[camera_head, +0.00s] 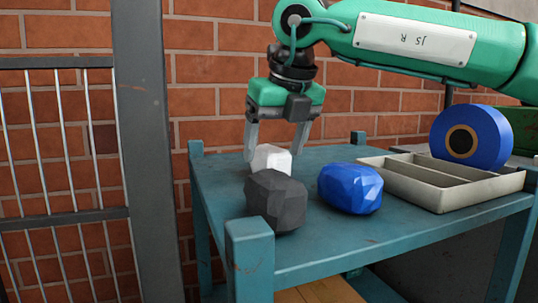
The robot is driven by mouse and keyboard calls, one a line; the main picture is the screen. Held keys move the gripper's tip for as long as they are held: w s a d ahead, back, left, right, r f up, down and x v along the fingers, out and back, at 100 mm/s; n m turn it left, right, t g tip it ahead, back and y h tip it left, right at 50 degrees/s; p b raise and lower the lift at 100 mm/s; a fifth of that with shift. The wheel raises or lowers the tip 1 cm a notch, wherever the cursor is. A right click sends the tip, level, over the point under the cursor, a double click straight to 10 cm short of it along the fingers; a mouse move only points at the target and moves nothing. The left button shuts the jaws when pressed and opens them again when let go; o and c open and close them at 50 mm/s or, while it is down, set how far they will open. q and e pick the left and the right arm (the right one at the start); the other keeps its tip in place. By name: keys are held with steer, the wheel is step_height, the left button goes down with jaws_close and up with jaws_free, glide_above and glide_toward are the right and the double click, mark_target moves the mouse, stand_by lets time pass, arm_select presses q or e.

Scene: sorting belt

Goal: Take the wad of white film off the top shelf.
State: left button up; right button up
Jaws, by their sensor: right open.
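The wad of white film (271,157) sits on the top shelf (420,220) of a teal rack, toward the back left. Its lower part is hidden behind a dark grey faceted lump. My right gripper (274,155) comes down from above, open, with one finger on each side of the white wad. I cannot tell whether the fingers touch it. My left gripper is not in view.
The dark grey lump (275,202) lies just in front of the white wad. A blue lump (350,189) lies to the right. A beige divided tray (438,198) and a blue roll (487,138) are farther right. A metal mesh gate (60,215) stands at the left.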

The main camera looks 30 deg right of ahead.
mark_target(274, 149)
steer(key=x, duration=0.1)
steer(key=p+x, duration=0.1)
steer(key=x, duration=0.1)
steer(key=shift+w+d, duration=0.2)
steer(key=shift+d, duration=0.05)
steer(key=shift+w+f, duration=0.15)
steer(key=shift+f, duration=0.1)
steer(key=shift+a+r, duration=0.1)
steer(key=shift+c, duration=0.6)
steer(key=c, duration=0.9)
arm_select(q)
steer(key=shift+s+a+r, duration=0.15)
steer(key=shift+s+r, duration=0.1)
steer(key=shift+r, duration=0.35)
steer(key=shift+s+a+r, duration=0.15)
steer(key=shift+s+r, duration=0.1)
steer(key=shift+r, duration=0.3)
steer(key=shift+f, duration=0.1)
